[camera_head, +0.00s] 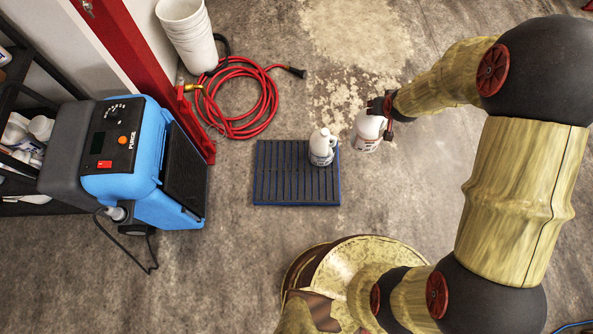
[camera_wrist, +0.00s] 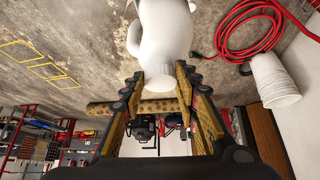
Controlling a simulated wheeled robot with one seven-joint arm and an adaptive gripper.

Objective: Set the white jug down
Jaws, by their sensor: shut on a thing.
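My gripper (camera_head: 385,110) is shut on a white jug (camera_head: 366,130) with a printed label, just right of the slatted mat. In the wrist view the held jug (camera_wrist: 163,28) fills the top middle, its neck between my gripper's two fingers (camera_wrist: 160,76). I cannot tell whether its base touches the floor. A second white jug (camera_head: 322,148) with a dark-printed label stands upright on the upper right part of the dark slatted mat (camera_head: 275,190), which has a blue edge.
A blue and grey machine (camera_head: 130,150) stands left of the mat, with a cable on the floor. A coiled red hose (camera_head: 270,100) and stacked white buckets (camera_head: 188,35) lie beyond, beside a red post (camera_head: 150,75). A shelf (camera_head: 15,130) is far left. Floor below the held jug is clear.

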